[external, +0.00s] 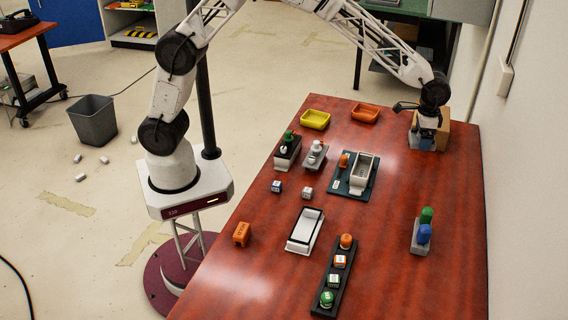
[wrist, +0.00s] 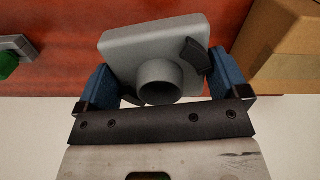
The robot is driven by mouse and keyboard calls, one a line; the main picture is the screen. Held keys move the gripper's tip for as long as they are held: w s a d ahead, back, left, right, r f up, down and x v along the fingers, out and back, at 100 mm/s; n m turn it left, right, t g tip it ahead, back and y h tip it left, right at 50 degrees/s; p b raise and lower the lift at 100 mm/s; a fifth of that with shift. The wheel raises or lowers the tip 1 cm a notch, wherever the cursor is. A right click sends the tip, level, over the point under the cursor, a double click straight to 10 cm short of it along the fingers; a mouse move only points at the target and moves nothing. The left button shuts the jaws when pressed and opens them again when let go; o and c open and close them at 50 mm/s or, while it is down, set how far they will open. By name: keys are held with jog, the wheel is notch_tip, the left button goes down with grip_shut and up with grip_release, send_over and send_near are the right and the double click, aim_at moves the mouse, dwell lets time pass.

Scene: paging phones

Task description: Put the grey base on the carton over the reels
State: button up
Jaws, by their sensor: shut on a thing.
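My gripper (external: 428,122) is at the far right end of the table, close to a brown carton (external: 443,134). In the wrist view its blue fingers (wrist: 168,88) are shut on a grey base (wrist: 130,45), a squarish block with a short round tube and a dark tab. The grey base (external: 421,142) also shows just below the fingers in the external view, beside the carton's left side. The carton's edge (wrist: 285,45) is at the right in the wrist view, apart from the base. I cannot make out any reels on the carton.
A grey holder (external: 418,238) with green and blue tops stands on the right side of the table. Yellow (external: 315,120) and orange (external: 365,113) trays are at the back. Several phone parts and small blocks stand left and in front. The middle right of the table is clear.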

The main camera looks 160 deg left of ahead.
jog(key=s+a+r+m, duration=0.1)
jog(key=s+a, duration=0.1)
jog(key=s, duration=0.8)
jog(key=s+a+r+m, duration=0.1)
jog(key=s+a+r, duration=0.1)
jog(key=s, duration=0.9)
jog(key=shift+a, duration=0.3)
jog(key=shift+w+a+f, duration=0.25)
jog(key=shift+w+a, duration=0.75)
jog(key=shift+a, duration=1.45)
jog(key=shift+w+a+f, duration=0.25)
jog(key=shift+w+a, duration=0.8)
jog(key=shift+a, duration=1.45)
jog(key=shift+w+a+f, duration=0.25)
jog(key=shift+w+a, duration=0.75)
jog(key=shift+a, duration=1.45)
jog(key=shift+f, duration=1.75)
jog(key=shift+f, duration=0.1)
jog(key=o, duration=0.7)
jog(key=shift+o, duration=0.3)
